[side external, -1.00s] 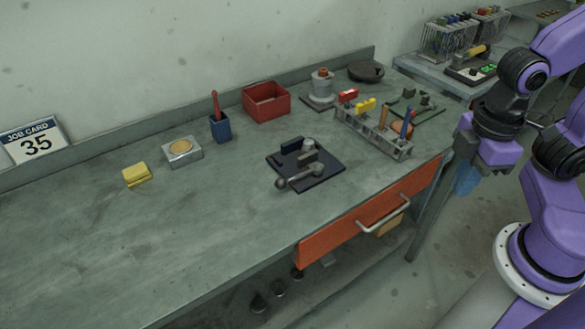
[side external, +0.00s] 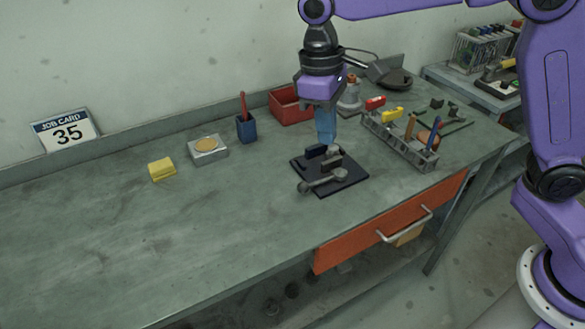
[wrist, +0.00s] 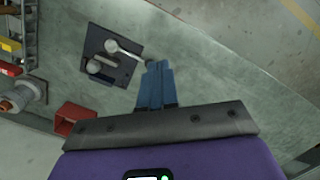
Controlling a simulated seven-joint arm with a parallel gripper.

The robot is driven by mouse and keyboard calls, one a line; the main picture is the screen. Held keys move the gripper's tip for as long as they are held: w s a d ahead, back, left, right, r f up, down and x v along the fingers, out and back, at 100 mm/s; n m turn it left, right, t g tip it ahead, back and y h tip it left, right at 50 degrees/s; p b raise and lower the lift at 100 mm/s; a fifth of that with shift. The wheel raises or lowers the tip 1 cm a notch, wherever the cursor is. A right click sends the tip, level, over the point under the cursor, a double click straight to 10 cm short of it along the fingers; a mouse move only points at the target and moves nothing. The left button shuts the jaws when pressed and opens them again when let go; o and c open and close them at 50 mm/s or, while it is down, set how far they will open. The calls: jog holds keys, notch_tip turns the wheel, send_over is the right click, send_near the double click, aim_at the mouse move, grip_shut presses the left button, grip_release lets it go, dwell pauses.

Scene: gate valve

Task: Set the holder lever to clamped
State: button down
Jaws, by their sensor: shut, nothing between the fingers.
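The holder (side external: 352,181) is a dark square plate with upright dark blocks on the bench. Its grey lever (side external: 322,182) lies low along the front side, running from a round pivot to a ball end at the plate's left front. In the wrist view the holder (wrist: 126,76) is left of the fingertips, and the lever (wrist: 128,52) reaches toward them. My gripper (side external: 326,142) points down with its blue fingers together and empty, just behind and above the holder's blocks. The fingers (wrist: 160,64) also show closed in the wrist view. Contact with the holder cannot be told.
A tool rack (side external: 400,143) stands right of the holder. A red bin (side external: 287,106) and a grey valve-like part (side external: 350,103) stand behind. A blue cup (side external: 246,129), a tin (side external: 208,150) and a yellow block (side external: 161,169) are to the left. The bench front left is clear.

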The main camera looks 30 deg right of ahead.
aim_at(323, 180)
jog(key=w+a+f+m+g, duration=0.1)
jog(key=w+f+m, duration=0.1)
jog(key=w, duration=0.6)
jog(key=w+a+f+m+g, duration=0.1)
jog(key=w+f+m, duration=0.2)
jog(key=w+f, duration=0.2)
jog(key=shift+w+a, duration=0.2)
jog(key=shift+w, duration=1.65)
jog(key=shift+f, duration=0.1)
jog(key=x, duration=1)
jog(key=shift+s+f, duration=0.1)
jog(key=shift+f, duration=0.05)
jog(key=shift+s, duration=0.3)
jog(key=shift+s+d+f, duration=0.1)
jog(key=shift+s+d, duration=0.1)
jog(key=shift+s, duration=0.55)
jog(key=shift+s+d+f, duration=0.1)
jog(key=shift+s+d, duration=0.05)
jog(key=shift+s, duration=0.6)
